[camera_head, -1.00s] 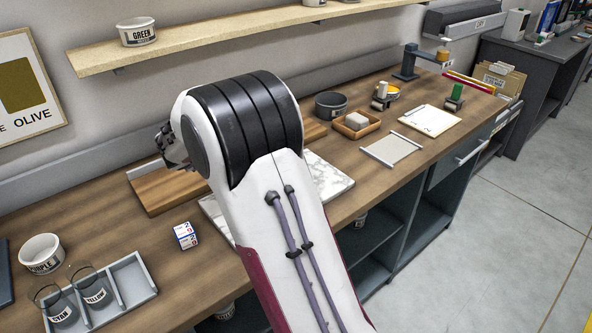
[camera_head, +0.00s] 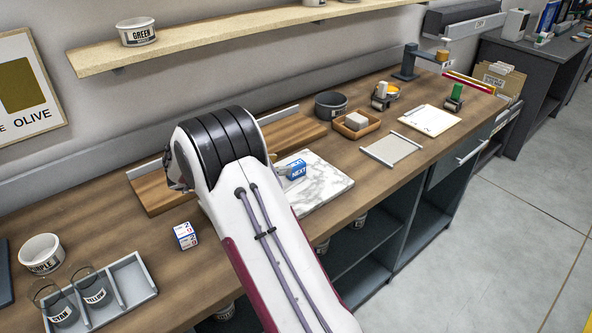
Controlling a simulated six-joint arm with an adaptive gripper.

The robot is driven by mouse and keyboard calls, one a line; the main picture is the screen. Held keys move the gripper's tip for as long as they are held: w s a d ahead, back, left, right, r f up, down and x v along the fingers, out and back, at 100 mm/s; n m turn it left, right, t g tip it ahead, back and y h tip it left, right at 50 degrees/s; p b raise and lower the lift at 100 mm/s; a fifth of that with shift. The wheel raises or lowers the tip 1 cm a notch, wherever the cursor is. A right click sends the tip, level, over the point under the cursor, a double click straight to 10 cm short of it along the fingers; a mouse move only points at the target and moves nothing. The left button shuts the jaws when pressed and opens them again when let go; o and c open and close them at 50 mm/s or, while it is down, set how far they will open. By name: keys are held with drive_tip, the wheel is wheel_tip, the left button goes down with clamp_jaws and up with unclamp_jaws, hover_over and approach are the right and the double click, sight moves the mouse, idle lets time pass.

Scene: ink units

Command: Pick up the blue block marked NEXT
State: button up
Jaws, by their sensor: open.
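The blue block marked NEXT (camera_head: 297,170) lies on the white marble slab (camera_head: 325,182), near its back left part. The white lettering on its side faces the camera. A small grey piece shows at its left end; I cannot tell what it is. My gripper (camera_head: 175,176) shows only as a dark sliver at the left of my arm's bend, over the wooden board. Most of it is hidden behind my arm. It is open and is well to the left of the block, apart from it.
A wooden board (camera_head: 153,193) lies behind my arm. A white block with red and blue print (camera_head: 186,236) stands left of my arm. A grey tray (camera_head: 135,272) with CYAN and YELLOW jars is front left. A wooden tray (camera_head: 345,129) stands behind the slab.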

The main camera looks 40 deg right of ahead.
sight(293, 165)
drive_tip(key=shift+x, duration=1.25)
drive_tip(key=shift+f+x, duration=0.2)
drive_tip(key=shift+x, duration=2.45)
drive_tip(key=shift+a, duration=0.15)
clamp_jaws()
